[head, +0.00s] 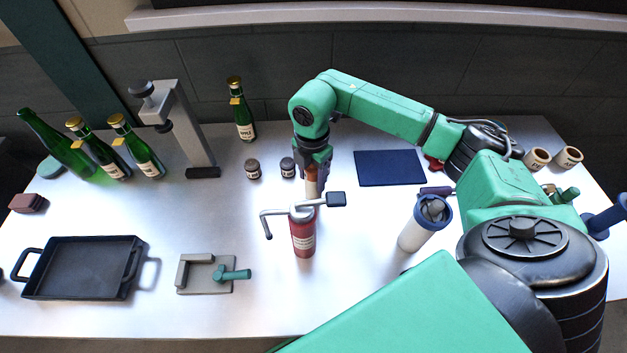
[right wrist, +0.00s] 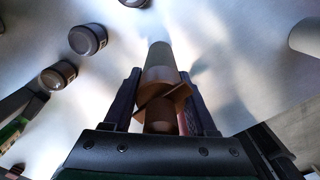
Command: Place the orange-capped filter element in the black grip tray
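The orange-capped filter element (head: 312,174) is between the fingers of my right gripper (head: 313,163), behind the red bottle. In the right wrist view its brown-orange cap (right wrist: 162,88) sits between both fingers, which appear to press on its sides. Its pale body points away from the gripper. Its lower end is hidden in the head view, so I cannot tell whether it touches the table. The black grip tray (head: 82,268), with a handle at each end, lies at the front left and looks empty. My left gripper is not in view.
A red bottle with a grey lever (head: 303,234) stands just in front of my right gripper. A grey fixture with a green handle (head: 207,275) lies between it and the tray. Two small jars (head: 252,169), a grey stand (head: 185,130) and green bottles (head: 137,146) are behind.

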